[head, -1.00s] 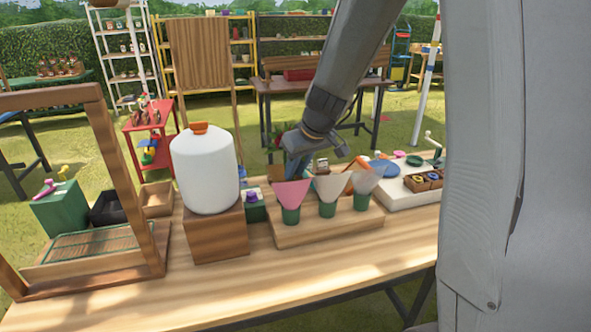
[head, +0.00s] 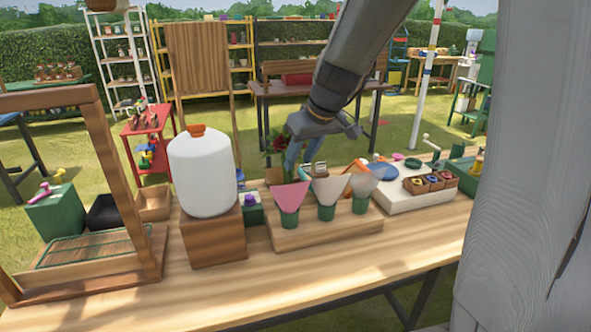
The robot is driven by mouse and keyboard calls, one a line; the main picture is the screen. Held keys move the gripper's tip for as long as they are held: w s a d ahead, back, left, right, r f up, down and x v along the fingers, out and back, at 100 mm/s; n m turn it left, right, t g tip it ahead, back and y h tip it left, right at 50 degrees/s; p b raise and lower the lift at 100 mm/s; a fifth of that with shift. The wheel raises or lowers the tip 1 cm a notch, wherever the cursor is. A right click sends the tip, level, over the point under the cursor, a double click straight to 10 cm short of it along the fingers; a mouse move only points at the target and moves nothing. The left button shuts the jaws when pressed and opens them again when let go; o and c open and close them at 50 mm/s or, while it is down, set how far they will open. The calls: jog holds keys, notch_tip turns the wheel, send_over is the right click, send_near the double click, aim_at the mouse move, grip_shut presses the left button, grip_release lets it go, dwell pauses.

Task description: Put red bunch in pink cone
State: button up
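The pink cone (head: 291,197) stands upright, wide end up, in a green holder at the left end of a wooden stand on the table. The red bunch (head: 278,146), with dark green leaves, shows behind and above the pink cone. My gripper points down right beside the bunch, above and behind the pink cone. Its blue fingers are small and overlapped, so I cannot tell whether they are closed on the bunch.
A white cone (head: 327,190) and a grey cone (head: 362,183) stand right of the pink one. A large white jug (head: 203,172) on a wooden block stands to the left. A white tray (head: 412,196) lies to the right. The table's front is clear.

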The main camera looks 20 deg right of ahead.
jog(key=a+b+v, duration=0.1)
jog(key=v, duration=0.5)
jog(key=s+a+f+m+g+h, duration=0.1)
jog(key=s+f+m+g, duration=0.2)
jog(key=s+f, duration=1.4)
jog(key=shift+s+a+f+m+g+h, duration=0.2)
jog(key=shift+s+f+m+g+h, duration=0.2)
jog(key=shift+f+g, duration=0.15)
